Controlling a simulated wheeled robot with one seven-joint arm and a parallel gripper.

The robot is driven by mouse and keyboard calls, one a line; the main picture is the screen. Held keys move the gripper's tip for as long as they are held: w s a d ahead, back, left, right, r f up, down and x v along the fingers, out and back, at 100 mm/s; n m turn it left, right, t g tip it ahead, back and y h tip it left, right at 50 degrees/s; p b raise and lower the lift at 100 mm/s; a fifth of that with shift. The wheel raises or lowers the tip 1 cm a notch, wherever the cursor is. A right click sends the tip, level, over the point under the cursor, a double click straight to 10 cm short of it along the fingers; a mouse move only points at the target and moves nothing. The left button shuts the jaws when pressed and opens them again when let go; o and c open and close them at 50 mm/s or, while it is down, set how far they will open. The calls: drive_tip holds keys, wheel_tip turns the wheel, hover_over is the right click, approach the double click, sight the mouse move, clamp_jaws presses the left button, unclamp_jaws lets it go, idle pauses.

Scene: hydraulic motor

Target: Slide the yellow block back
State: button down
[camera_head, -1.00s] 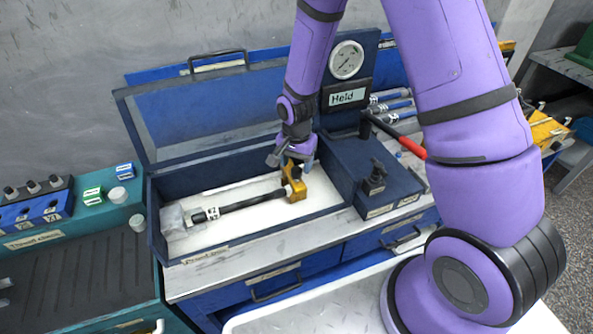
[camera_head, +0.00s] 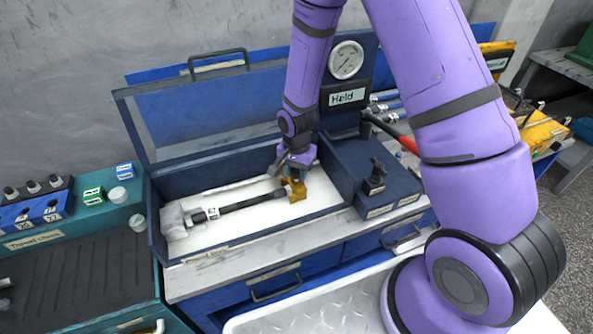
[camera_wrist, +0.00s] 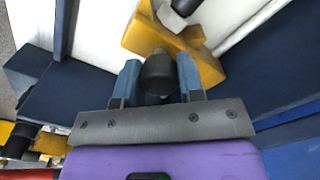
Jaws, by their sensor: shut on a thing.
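The yellow block (camera_head: 293,190) stands in the open blue case (camera_head: 168,250), at the right end of a black rod (camera_head: 245,203). In the wrist view the yellow block (camera_wrist: 205,66) shows a notch with the rod's end at it. My gripper (camera_head: 297,168) is over the block's top in the head view and hides part of it. In the wrist view my gripper (camera_wrist: 158,75) has its two blue fingers on either side of a black knob (camera_wrist: 158,73) beside the yellow block, and is shut on it. How the knob joins the block is hidden.
A grey clear-looking piece (camera_head: 175,219) sits at the rod's left end. A dark blue unit with a gauge (camera_head: 346,60) and a small black lever (camera_head: 375,178) stands right of the case. A red-handled lever (camera_head: 408,143) is nearby. The case floor in front of the rod is clear.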

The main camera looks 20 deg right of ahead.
drive_tip(key=shift+w+d, duration=0.1)
drive_tip(key=shift+d, duration=2.25)
drive_tip(key=c, duration=0.7)
unclamp_jaws()
drive_tip(key=shift+c, duration=0.2)
drive_tip(key=shift+r, duration=0.1)
wheel_tip(320, 180, up, 11)
drive_tip(key=shift+f, duration=0.2)
